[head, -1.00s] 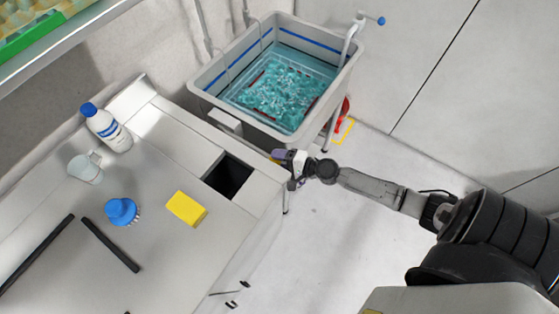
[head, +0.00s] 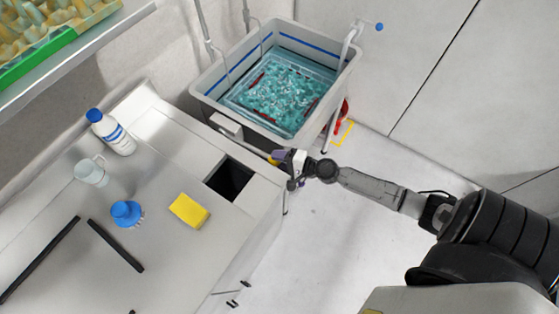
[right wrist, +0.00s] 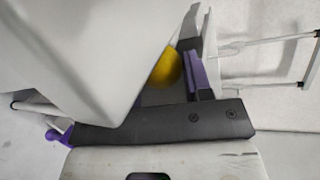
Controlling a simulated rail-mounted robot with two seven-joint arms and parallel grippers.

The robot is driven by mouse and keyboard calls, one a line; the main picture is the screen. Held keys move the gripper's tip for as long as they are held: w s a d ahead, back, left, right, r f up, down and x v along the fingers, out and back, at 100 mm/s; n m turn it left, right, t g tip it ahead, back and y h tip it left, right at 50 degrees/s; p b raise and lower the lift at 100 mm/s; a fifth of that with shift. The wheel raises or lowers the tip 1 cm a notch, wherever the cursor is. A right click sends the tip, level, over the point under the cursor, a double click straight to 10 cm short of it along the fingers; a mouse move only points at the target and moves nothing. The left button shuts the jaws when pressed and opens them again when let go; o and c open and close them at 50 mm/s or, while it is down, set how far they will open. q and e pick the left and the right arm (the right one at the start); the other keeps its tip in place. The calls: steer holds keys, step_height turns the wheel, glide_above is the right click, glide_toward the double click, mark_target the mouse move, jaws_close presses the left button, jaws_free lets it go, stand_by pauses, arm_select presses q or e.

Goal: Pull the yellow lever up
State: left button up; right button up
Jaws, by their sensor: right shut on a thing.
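The yellow lever's knob (head: 272,160) shows at the right end of the counter, just below the tub. In the right wrist view the yellow knob (right wrist: 166,67) sits between a pale slanted surface and the purple finger pad. My right gripper (head: 279,157) is shut on the yellow knob, its purple fingertips around it. In the right wrist view the gripper (right wrist: 172,70) hides part of the knob, and the lever's shaft is largely hidden. My left gripper is not in view.
A grey tub (head: 205,92) of teal water stands behind the counter (head: 175,262). The counter has a dark square opening (head: 229,179), a yellow sponge (head: 189,210), a blue brush (head: 126,212), a clear mug (head: 90,171) and a bottle (head: 112,133).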

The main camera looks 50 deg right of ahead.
steer(key=shift+r, duration=0.25)
steer(key=o, duration=1.3)
steer(key=shift+w, duration=0.15)
steer(key=shift+c, duration=0.2)
steer(key=b+v, duration=0.3)
steer(key=v, duration=1.1)
steer(key=shift+b, duration=0.35)
steer(key=shift+f, duration=0.1)
